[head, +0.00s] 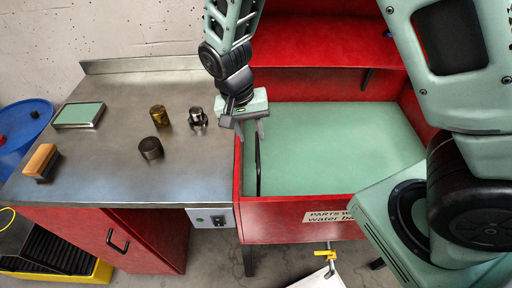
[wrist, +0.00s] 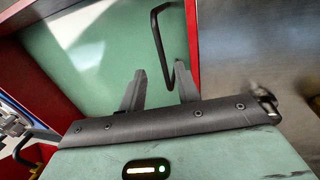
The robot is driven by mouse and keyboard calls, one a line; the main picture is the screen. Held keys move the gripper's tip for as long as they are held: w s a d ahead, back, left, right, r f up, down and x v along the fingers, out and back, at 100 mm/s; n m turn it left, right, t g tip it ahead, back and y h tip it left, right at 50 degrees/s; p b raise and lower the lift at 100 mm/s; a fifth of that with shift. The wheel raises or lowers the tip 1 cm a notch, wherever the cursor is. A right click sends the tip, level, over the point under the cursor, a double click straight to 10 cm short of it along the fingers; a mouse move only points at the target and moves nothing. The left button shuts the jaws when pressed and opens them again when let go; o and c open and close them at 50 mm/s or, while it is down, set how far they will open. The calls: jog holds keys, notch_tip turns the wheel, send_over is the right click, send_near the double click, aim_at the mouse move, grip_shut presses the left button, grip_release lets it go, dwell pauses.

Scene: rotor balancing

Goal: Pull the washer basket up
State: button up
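The red parts washer (head: 290,212) has a flat green surface inside its walls. A thin black bent handle (head: 258,168) stands up near the washer's left wall; no other part of a basket can be made out. My gripper (head: 251,132) is over that left wall, pointing down, at the upper end of the handle. In the wrist view, the fingers of my gripper (wrist: 160,82) are spread apart. The black handle (wrist: 159,42) shows there between the fingers, closer to the right one. I cannot tell whether either finger touches it.
A steel bench (head: 100,165) left of the washer holds a brush (head: 41,162), a green-topped block (head: 79,115), a brass cylinder (head: 159,115), a dark cylinder (head: 151,148) and a shiny metal part (head: 197,117). A yellow-handled valve (head: 326,254) sticks out at the washer's front.

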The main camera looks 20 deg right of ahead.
aim_at(258, 155)
jog(key=f, duration=0.2)
jog(key=d+f, duration=0.1)
jog(key=f, duration=0.4)
jog(key=shift+s+d+f+p, duration=0.2)
jog(key=shift+s+f+p, duration=0.1)
jog(key=shift+f+p, duration=0.05)
jog(key=shift+r, duration=0.1)
grip_shut()
